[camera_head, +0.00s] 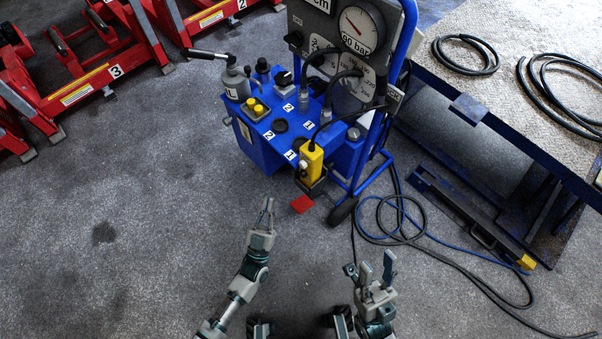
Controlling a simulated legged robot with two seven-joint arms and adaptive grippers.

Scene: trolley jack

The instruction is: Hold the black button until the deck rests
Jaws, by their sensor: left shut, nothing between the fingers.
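A yellow hand control (311,160) hangs upright on the front of the blue pump trolley (262,150). A pale button shows on its side; I cannot make out a black button on it. The deck (505,60) is a grey speckled platform with a blue frame at the right, raised above the floor. My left gripper (267,207) is shut and empty, below and left of the hand control and apart from it. My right gripper (376,269) is open and empty, lower down and further right, over bare floor.
A pressure gauge (362,28) tops the trolley. A red patch (302,204) lies on the floor before it. Black and blue hoses (425,235) loop across the floor at right. Red jacks (85,85) stand at upper left. The floor at left is clear.

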